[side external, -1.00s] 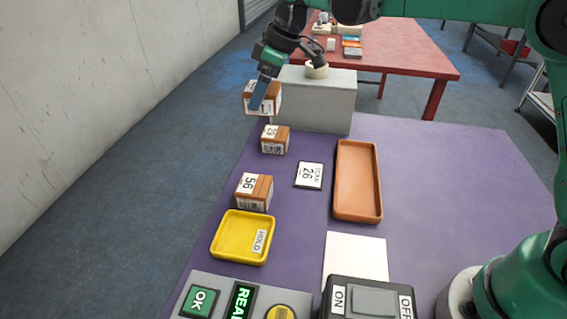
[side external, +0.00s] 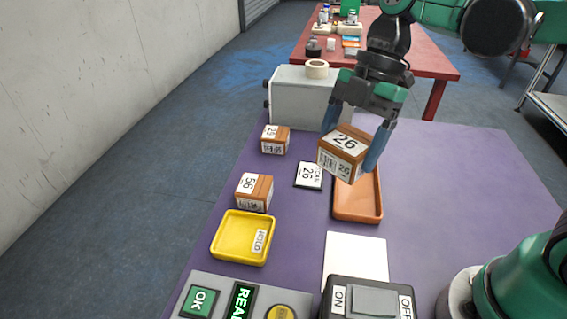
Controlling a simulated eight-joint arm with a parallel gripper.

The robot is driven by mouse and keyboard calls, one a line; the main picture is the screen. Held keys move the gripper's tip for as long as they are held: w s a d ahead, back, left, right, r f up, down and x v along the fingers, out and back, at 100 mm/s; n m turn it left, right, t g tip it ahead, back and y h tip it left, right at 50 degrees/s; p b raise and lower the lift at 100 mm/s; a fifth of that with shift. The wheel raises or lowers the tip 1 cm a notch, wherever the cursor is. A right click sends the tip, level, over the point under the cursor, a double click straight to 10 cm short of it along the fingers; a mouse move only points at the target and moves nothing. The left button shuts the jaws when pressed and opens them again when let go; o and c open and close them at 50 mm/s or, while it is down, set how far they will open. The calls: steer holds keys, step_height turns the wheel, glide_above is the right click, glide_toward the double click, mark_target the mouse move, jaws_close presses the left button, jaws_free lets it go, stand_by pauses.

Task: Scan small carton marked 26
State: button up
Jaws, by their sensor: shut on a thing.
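The small carton marked 26 (side external: 341,154) is brown with white labels. The number 26 shows on its top, and a barcode and another 26 show on its side. My gripper (side external: 350,146) is shut on it, one finger on each side, and holds it in the air. In the picture it overlaps the far part of the orange tray (side external: 357,212). A card reading SCAN 26 (side external: 308,175) lies on the purple table left of that tray. A white square (side external: 355,259) lies in front of the tray.
Two other cartons stand at the left, one marked 56 (side external: 254,191) and one farther back (side external: 275,139). A yellow HOLD tray (side external: 243,238) and a panel with an OK button (side external: 199,301) are nearer. A grey box (side external: 300,98) stands behind. The table's right side is clear.

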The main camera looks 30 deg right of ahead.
steer(key=s+f+n+g, duration=0.1)
steer(key=s+f+n, duration=0.25)
steer(key=s, duration=0.35)
steer(key=shift+h, duration=0.4)
step_height(320, 180, down, 9)
steer(key=shift+w+d, duration=0.1)
steer(key=shift+d, duration=0.05)
step_height(320, 180, up, 9)
stand_by(0.3)
